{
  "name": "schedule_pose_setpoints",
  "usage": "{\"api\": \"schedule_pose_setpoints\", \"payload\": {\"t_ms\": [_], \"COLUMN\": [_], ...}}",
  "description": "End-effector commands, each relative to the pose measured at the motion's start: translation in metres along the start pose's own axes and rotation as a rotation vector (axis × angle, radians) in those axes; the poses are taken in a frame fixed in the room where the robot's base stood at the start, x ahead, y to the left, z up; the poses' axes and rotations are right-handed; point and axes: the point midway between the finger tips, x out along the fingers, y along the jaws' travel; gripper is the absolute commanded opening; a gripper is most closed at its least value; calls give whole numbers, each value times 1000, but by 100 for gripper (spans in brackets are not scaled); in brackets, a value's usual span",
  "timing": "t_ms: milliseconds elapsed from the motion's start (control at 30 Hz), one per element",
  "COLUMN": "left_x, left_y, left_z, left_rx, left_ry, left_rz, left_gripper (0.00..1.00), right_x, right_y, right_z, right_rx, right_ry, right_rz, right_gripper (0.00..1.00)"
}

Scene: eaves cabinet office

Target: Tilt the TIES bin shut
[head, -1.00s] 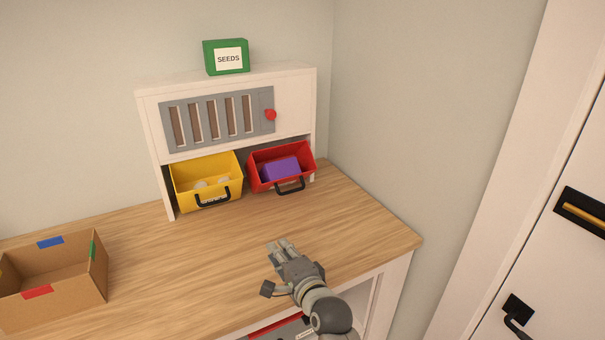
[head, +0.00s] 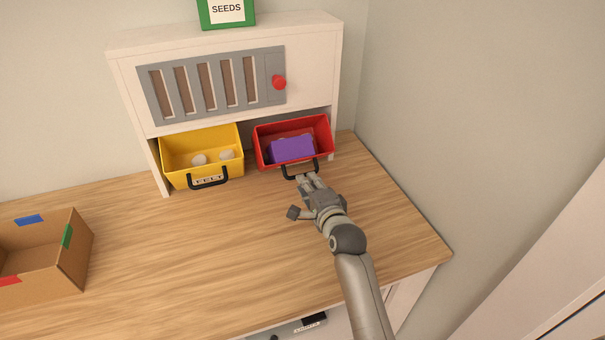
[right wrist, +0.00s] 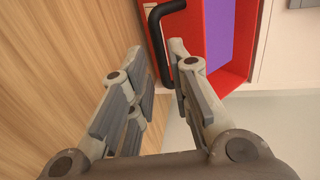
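The red bin (head: 262,150) is tipped open in the right bay of the white cabinet, with a purple block (head: 291,149) inside. Its label cannot be seen; the other bin, yellow (head: 176,172), reads FELT. The red bin's black handle (head: 291,176) hangs at its front. My right gripper (head: 309,178) is at this handle, above the desk. In the right wrist view its fingers (right wrist: 157,52) are spread, and the handle (right wrist: 156,42) runs between the fingertips, with no clear grip on it. My left gripper is out of view.
The white cabinet (head: 225,38) has a grey slotted panel with a red knob (head: 279,83) and a green SEEDS box (head: 226,10) on top. A cardboard box (head: 60,280) stands at left. The desk's middle is clear; a wall rises at right.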

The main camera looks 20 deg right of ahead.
Motion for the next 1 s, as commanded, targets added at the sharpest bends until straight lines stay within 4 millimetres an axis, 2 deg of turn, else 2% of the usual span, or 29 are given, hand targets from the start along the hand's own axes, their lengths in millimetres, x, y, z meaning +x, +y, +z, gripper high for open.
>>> {"api": "schedule_pose_setpoints", "payload": {"t_ms": [200, 267, 500, 700, 867, 1000], "left_x": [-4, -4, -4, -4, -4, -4], "left_y": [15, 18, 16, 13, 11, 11], "left_z": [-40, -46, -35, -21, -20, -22], "left_rx": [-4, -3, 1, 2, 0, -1], "left_ry": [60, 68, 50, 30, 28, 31], "left_rz": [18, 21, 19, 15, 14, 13], "left_gripper": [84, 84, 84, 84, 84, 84], "right_x": [29, 36, 51, 54, 53, 53], "right_y": [-1, -1, 0, 0, 0, 0], "right_z": [0, 0, 0, 0, 0, 0], "right_rx": [-1, -1, -1, 0, 0, 0], "right_ry": [-1, -1, 0, 0, 0, 0], "right_rz": [0, -1, 0, 0, 0, 0], "right_gripper": [19, 19, 19, 19, 19, 1]}}
